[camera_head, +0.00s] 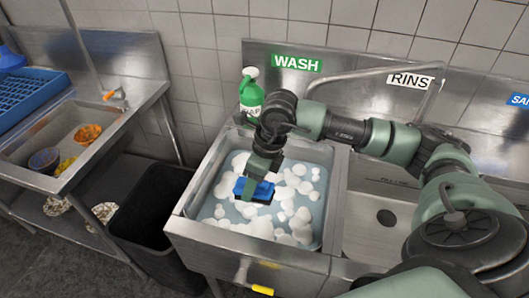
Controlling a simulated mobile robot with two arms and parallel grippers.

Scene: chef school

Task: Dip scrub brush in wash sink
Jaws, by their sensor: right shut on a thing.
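The wash sink (197,205) is a steel basin under the green WASH sign, holding bluish water with white suds. My right gripper (258,178) points down over the middle of this basin and is shut on the blue scrub brush (262,189). The brush has a dark underside and is at or just above the suds; I cannot tell whether it touches the water. The gripper hides part of the brush. My left gripper is not in view.
A green soap bottle (251,97) stands behind the wash sink. The rinse sink (385,186) adjoins on the right, partly behind my right arm. A black bin (155,215) stands left of the wash sink, beside a steel counter with bowls and a blue rack (35,93).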

